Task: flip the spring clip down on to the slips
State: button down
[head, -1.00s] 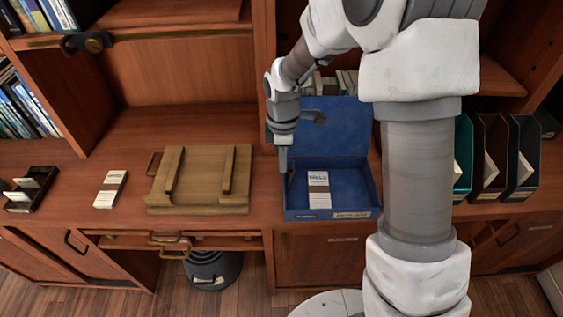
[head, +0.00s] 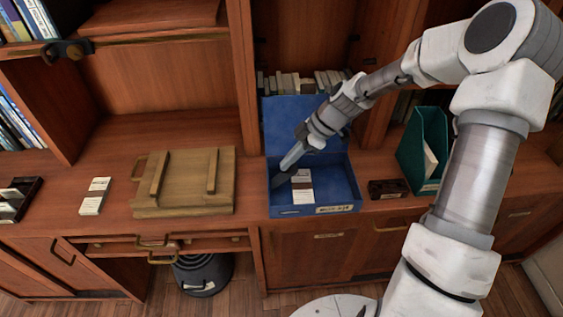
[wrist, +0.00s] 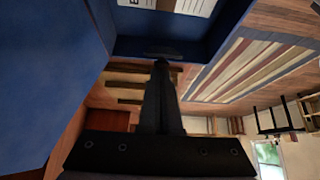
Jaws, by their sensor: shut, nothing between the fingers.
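The open blue box (head: 340,209) stands on the wooden counter, its lid raised at the back. A white stack of slips with a brown band (head: 302,196) lies inside; part of it shows at the top of the wrist view (wrist: 195,6). My gripper (head: 277,182) is shut and empty, tilted down into the box's left side, left of the slips. In the wrist view its dark fingers (wrist: 162,68) point at the box's inner wall. A small dark piece (wrist: 165,51) lies by the fingertips; I cannot tell whether it is the spring clip or whether they touch.
A wooden board with two rails (head: 187,196) and a second white stack (head: 95,196) lie to the left. A small dark box (head: 388,189) and a teal file holder (head: 430,140) stand to the right. Books (head: 300,82) stand behind the raised lid.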

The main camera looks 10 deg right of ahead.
jog(key=d+f+y+b, duration=0.2)
jog(key=y, duration=0.1)
jog(key=shift+d, duration=0.2)
jog(key=shift+r, duration=0.3)
jog(key=shift+a, duration=0.15)
jog(key=shift+a+f+b, duration=0.25)
jog(key=shift+a+b, duration=0.1)
jog(key=shift+a, duration=0.4)
jog(key=shift+r, duration=0.1)
